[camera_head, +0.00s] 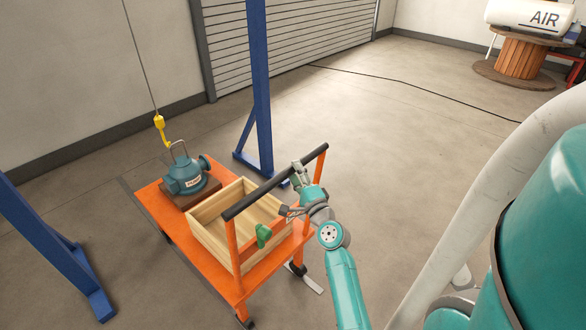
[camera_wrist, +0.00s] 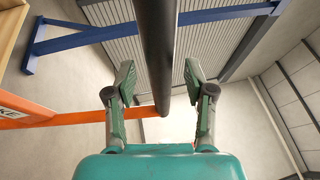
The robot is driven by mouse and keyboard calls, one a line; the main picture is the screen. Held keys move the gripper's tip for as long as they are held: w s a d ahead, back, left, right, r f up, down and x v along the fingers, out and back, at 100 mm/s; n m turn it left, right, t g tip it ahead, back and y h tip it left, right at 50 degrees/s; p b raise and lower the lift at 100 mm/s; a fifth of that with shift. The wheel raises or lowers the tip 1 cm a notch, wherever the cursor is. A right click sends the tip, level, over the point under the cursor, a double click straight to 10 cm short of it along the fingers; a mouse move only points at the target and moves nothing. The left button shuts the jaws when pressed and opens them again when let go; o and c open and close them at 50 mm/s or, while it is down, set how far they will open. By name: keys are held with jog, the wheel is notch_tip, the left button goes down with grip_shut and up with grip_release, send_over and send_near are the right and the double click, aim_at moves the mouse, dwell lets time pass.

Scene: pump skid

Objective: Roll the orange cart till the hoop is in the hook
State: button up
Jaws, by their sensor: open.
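The orange cart (camera_head: 165,215) stands on the floor with a black push bar (camera_head: 275,182) across its near end. On its far part sits a teal pump (camera_head: 186,176) with a thin metal hoop (camera_head: 178,146) on top. A yellow hook (camera_head: 160,124) hangs on a cable just left of the hoop; I cannot tell whether they touch. My gripper (camera_head: 299,172) is at the right part of the push bar. In the wrist view, the black bar (camera_wrist: 156,45) runs between the spread fingers of my gripper (camera_wrist: 159,78), with gaps on both sides.
A wooden crate (camera_head: 208,235) and a green handle (camera_head: 263,236) are on the cart. Blue frame legs stand left (camera_head: 60,250) and right (camera_head: 260,90) of its far end. A wooden spool (camera_head: 525,55) stands at the back right. Floor to the right is mostly clear.

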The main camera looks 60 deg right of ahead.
jog(key=shift+x, duration=1.25)
grip_shut()
